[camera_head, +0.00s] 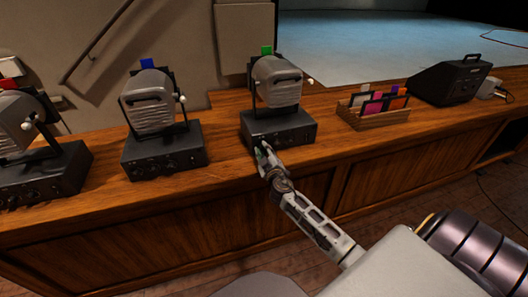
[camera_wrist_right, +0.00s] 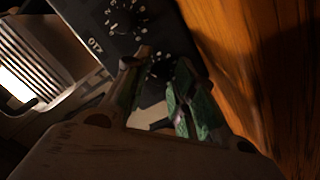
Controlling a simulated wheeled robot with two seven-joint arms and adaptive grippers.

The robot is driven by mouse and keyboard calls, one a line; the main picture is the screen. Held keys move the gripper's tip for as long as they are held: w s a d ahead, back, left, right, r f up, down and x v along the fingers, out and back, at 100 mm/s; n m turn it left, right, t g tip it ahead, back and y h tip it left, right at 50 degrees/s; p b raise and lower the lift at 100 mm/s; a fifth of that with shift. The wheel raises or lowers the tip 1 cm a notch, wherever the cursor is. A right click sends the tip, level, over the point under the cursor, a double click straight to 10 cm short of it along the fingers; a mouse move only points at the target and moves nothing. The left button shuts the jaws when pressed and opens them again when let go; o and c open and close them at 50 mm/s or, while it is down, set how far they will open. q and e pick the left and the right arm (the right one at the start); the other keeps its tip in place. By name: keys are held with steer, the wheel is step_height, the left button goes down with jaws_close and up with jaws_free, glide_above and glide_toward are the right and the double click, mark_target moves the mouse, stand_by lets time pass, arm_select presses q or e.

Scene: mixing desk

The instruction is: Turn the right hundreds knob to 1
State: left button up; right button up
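The right gripper (camera_head: 262,153) is at the front face of the dark control box (camera_head: 280,128) under the green-tagged grey lamp unit. In the right wrist view the two green-padded fingers (camera_wrist_right: 164,62) are spread apart. A small dark knob with white tick marks (camera_wrist_right: 159,70) shows between the fingertips, partly hidden by them; I see no clear contact. A second black knob with a white tick ring (camera_wrist_right: 127,18) sits beside it on the same panel. My left gripper is out of view.
Two similar lamp units with boxes stand to the left, one blue-tagged (camera_head: 152,103), one red-tagged (camera_head: 22,125). A wooden card tray (camera_head: 376,119) and a black case (camera_head: 450,81) stand to the right on the wooden desk (camera_head: 225,118). Bare desk separates the boxes.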

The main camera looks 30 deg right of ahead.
jaws_close()
